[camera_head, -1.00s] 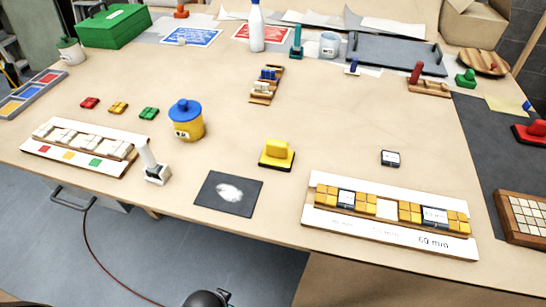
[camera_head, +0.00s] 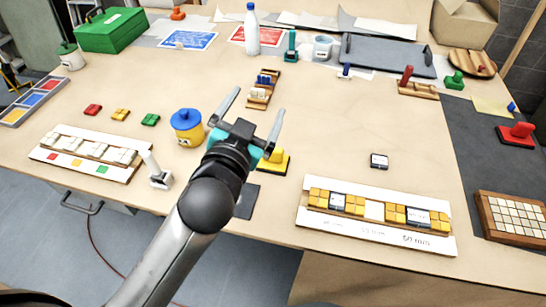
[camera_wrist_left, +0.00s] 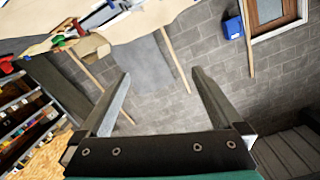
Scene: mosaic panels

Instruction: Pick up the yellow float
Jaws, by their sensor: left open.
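The yellow float (camera_head: 277,156), a yellow block on a dark flat base, lies on the table near the middle in the head view. My left forearm and gripper hide its left part. My left gripper (camera_head: 257,102) is open and empty, raised above the table. In the head view its fingers point away toward the back, past the float. In the left wrist view the open fingers (camera_wrist_left: 160,80) have nothing between them, and the float does not show there. My right gripper is not in view.
A yellow pot with a blue lid (camera_head: 187,126) stands just left of my gripper. A dark sheet (camera_head: 246,203) lies partly behind my arm. A white panel with yellow tiles (camera_head: 378,233) lies to the right, with a small dark-edged tile (camera_head: 379,160) behind it. The table between is clear.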

